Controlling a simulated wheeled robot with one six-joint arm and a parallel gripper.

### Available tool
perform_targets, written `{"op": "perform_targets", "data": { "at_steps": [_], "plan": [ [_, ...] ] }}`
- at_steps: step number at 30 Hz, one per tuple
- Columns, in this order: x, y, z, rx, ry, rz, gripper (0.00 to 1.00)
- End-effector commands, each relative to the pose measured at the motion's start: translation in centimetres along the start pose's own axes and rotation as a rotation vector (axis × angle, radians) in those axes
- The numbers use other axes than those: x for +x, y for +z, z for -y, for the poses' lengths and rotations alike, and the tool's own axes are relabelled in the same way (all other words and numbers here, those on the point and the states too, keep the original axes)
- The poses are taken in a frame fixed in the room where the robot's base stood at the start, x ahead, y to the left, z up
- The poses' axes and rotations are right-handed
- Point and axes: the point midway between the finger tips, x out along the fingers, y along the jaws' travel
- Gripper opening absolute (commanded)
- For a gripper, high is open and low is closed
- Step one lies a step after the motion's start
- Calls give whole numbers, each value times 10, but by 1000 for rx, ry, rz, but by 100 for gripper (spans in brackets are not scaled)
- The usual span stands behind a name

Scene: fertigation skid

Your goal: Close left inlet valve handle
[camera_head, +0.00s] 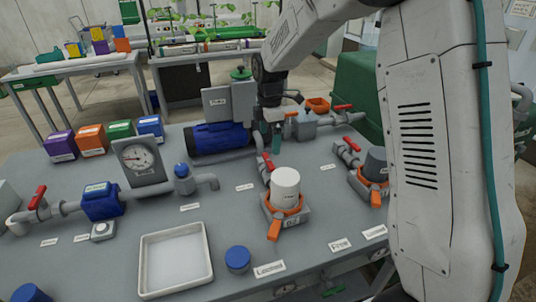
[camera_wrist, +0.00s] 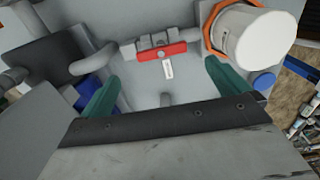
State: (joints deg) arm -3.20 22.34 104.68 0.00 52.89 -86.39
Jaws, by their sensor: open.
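A red valve handle (camera_head: 267,161) sits on a grey pipe just behind the white canister (camera_head: 285,186). In the wrist view the red handle (camera_wrist: 162,52) lies roughly along its pipe, with a small white tag beside it. My gripper (camera_head: 268,142) is above and behind this handle. In the wrist view my gripper (camera_wrist: 162,78) is open, with its green fingers to either side of the handle and nothing between them held. Contact is not visible. The white canister (camera_wrist: 247,38) stands right of the handle there.
Other red handles are at the far left (camera_head: 38,196), right (camera_head: 354,143) and back right (camera_head: 343,107). An orange handle (camera_head: 274,229) juts out before the white canister. A blue motor (camera_head: 218,138) stands left of my gripper. A white tray (camera_head: 176,260) lies in front.

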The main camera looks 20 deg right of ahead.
Motion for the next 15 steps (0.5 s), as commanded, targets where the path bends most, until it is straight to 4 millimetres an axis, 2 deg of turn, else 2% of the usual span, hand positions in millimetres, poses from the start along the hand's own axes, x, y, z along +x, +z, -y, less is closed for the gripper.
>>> {"op": "perform_targets", "data": {
  "at_steps": [15],
  "plan": [
    [69,-1,1,-10,-4,0,100]
  ]
}}
